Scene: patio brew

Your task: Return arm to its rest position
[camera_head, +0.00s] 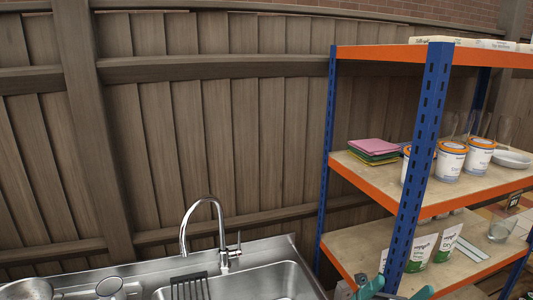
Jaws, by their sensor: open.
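My arm and my gripper are not clearly visible in the head camera view. I cannot tell from this frame where the gripper is or what posture the arm has.
A steel sink (262,283) with a tall curved faucet (203,200) stands at bottom centre, before a wooden fence (230,120). On the right, a blue and orange shelf rack (428,120) holds tubs (451,161), cloths (374,147) and pouches (446,243). Teal items (369,287) show at its foot.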

